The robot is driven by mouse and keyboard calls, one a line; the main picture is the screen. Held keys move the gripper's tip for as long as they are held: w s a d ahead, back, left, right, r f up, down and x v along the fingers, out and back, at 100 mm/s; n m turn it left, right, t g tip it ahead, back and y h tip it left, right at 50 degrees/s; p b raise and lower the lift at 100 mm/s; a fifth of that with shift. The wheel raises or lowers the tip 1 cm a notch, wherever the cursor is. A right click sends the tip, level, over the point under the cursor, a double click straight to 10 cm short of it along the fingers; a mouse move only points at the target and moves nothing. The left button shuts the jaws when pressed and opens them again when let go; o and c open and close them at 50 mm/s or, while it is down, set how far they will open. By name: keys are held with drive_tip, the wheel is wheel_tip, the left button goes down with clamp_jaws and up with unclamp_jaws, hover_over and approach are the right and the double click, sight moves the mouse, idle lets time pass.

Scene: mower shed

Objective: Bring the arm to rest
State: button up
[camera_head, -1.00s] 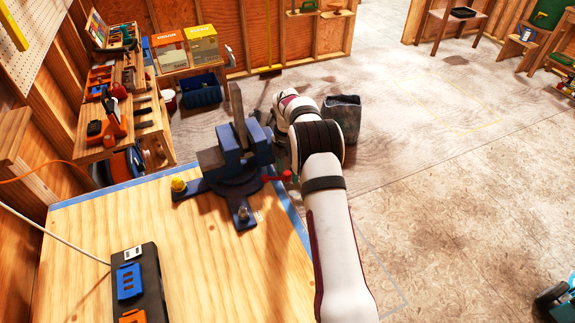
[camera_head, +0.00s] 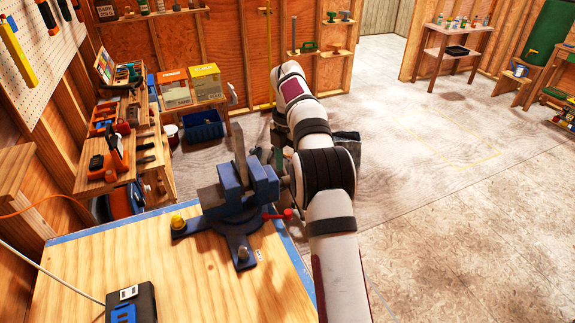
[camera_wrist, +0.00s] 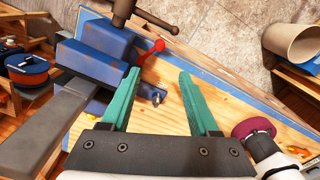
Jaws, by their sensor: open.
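My arm reaches forward past the right side of the workbench in the head view, its links raised. My gripper (camera_wrist: 160,73) shows in the wrist view with two green fingers spread apart and nothing between them. In the head view it is mostly hidden behind my arm and the vise. A blue vise (camera_head: 240,195) is fixed at the bench's far right corner, and it fills the upper left of the wrist view (camera_wrist: 95,52). A dark grey flat bar (camera_head: 240,142) stands up at the vise jaws; it crosses the lower left of the wrist view (camera_wrist: 45,130).
The wooden workbench (camera_head: 190,275) has a blue edge. A black and blue device (camera_head: 133,303) with a cable lies on it. Shelves with tools (camera_head: 110,160) stand at the left. A dark bin (camera_head: 345,138) is partly behind my arm. The floor (camera_head: 440,215) at right is open.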

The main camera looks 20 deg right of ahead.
drive_tip(key=s+a+r+m, duration=0.4)
drive_tip(key=s+a+m, duration=0.2)
drive_tip(key=s+m, duration=0.15)
drive_tip(key=s+a+r+m, duration=0.5)
drive_tip(key=s+m, duration=0.1)
drive_tip(key=s, duration=0.3)
drive_tip(key=s+a+f+m, duration=0.2)
drive_tip(key=s+m, duration=0.2)
drive_tip(key=s, duration=0.3)
drive_tip(key=s+a+f+m+y, duration=0.1)
drive_tip(key=s+a+f+m, duration=0.1)
drive_tip(key=s+m, duration=0.3)
drive_tip(key=s+a+f+m, duration=0.2)
drive_tip(key=s+m, duration=0.3)
drive_tip(key=s, duration=0.5)
drive_tip(key=shift+s+a+f+y, duration=0.25)
drive_tip(key=shift+a+f+y, duration=0.05)
drive_tip(key=shift+f+y, duration=0.15)
drive_tip(key=shift+m, duration=0.25)
